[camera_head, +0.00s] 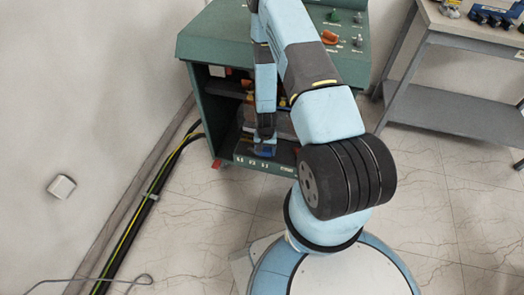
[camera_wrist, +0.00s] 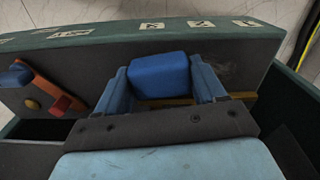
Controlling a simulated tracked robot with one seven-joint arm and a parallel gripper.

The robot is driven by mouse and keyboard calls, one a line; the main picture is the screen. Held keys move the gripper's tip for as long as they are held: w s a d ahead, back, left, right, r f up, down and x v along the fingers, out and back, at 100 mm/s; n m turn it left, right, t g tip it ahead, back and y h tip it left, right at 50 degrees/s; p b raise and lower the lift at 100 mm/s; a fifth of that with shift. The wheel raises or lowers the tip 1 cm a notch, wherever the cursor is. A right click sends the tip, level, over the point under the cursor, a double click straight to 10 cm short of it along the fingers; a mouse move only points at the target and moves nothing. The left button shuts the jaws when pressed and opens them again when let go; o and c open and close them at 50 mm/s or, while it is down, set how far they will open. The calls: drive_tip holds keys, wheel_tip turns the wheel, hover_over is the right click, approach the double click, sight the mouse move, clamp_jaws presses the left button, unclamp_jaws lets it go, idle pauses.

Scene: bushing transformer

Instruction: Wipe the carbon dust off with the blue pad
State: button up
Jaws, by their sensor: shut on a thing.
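The blue pad (camera_wrist: 160,76) is held between the two fingers of my gripper (camera_wrist: 165,88) in the wrist view. The gripper is shut on it, close to the dark inner face of a green cabinet's panel. A faint greyish smudge, possibly carbon dust (camera_wrist: 222,69), shows on that face just right of the pad. Whether the pad touches the panel I cannot tell. In the head view my arm reaches into the lower opening of the green cabinet (camera_head: 215,45), and a bit of blue shows at the arm's end (camera_head: 265,150).
An orange-brown part (camera_wrist: 48,88) with a blue end and a red block lies left of the gripper in the wrist view. Cabinet walls close in around the gripper. Black and yellow cables (camera_head: 150,195) run along the left wall. A grey workbench (camera_head: 455,110) stands right.

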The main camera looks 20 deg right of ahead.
sight(245, 147)
drive_tip(key=shift+f, duration=0.2)
drive_tip(key=shift+w+a+r, duration=0.1)
drive_tip(key=shift+w+a, duration=0.7)
drive_tip(key=shift+a, duration=0.3)
drive_tip(key=shift+w+a, duration=0.1)
drive_tip(key=shift+w+a+f, duration=0.1)
drive_tip(key=shift+w+a, duration=0.65)
drive_tip(key=shift+a, duration=0.3)
drive_tip(key=shift+w+a+f, duration=0.1)
drive_tip(key=shift+w+a, duration=0.6)
drive_tip(key=shift+a, duration=0.3)
drive_tip(key=shift+w+a, duration=0.75)
drive_tip(key=shift+a, duration=0.3)
drive_tip(key=shift+w, duration=0.25)
drive_tip(key=shift+w+d, duration=0.45)
drive_tip(key=shift+d, duration=0.05)
drive_tip(key=shift+s+d, duration=0.1)
